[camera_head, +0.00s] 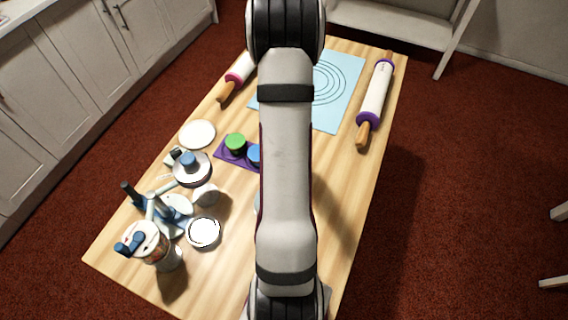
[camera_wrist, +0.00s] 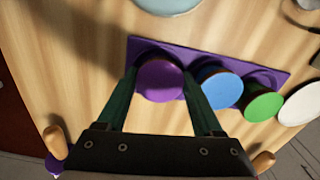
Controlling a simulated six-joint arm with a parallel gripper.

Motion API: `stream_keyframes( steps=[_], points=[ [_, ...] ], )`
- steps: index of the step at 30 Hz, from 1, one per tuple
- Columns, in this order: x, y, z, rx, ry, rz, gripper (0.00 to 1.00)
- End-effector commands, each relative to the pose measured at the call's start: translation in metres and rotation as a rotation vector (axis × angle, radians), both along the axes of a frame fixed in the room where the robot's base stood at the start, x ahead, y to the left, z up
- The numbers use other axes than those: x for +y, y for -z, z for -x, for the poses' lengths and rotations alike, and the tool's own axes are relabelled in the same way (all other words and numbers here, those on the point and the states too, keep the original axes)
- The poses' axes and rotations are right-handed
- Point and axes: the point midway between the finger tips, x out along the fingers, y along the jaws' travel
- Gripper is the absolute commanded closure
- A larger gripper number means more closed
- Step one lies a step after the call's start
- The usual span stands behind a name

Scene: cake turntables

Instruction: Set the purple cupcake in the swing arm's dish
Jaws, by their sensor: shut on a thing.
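The purple cupcake (camera_wrist: 160,81) shows round-topped in the wrist view, in the end place of the purple tray (camera_wrist: 190,55). My gripper (camera_wrist: 161,88) has a finger on either side of it and is shut on it. In the head view my arm hides the gripper and this cupcake. A pale round dish (camera_wrist: 170,4) is cut off at the top of the wrist view. Several pale round plates and dishes stand at the left of the table in the head view, among stands and arms; I cannot tell which is the swing arm's dish.
A blue cupcake (camera_wrist: 221,88) and a green cupcake (camera_wrist: 262,104) sit beside the purple one in the tray. A white disc (camera_head: 197,134) lies nearby. A blue-handled jar (camera_head: 149,241) stands front left. A blue mat (camera_head: 340,85) and a rolling pin (camera_head: 376,98) lie at the back.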

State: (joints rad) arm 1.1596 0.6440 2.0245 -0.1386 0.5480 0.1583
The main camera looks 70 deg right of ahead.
Motion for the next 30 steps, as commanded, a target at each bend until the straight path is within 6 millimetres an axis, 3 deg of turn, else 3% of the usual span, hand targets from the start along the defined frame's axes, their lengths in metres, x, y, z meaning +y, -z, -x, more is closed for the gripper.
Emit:
stream_keyframes(
  steps=[1, 4, 12, 19, 30],
  points=[
    [0.000, 0.000, 0.000, 0.000, 0.000, 0.000, 0.79],
    [0.000, 0.000, 0.000, 0.000, 0.000, 0.000, 0.97],
    [-0.001, -0.006, 0.000, 0.000, -0.001, 0.002, 0.97],
    [-0.001, -0.044, 0.000, -0.002, 0.001, 0.005, 0.97],
    [0.011, -0.094, 0.089, 0.000, 0.006, 0.003, 0.97]
  ],
)
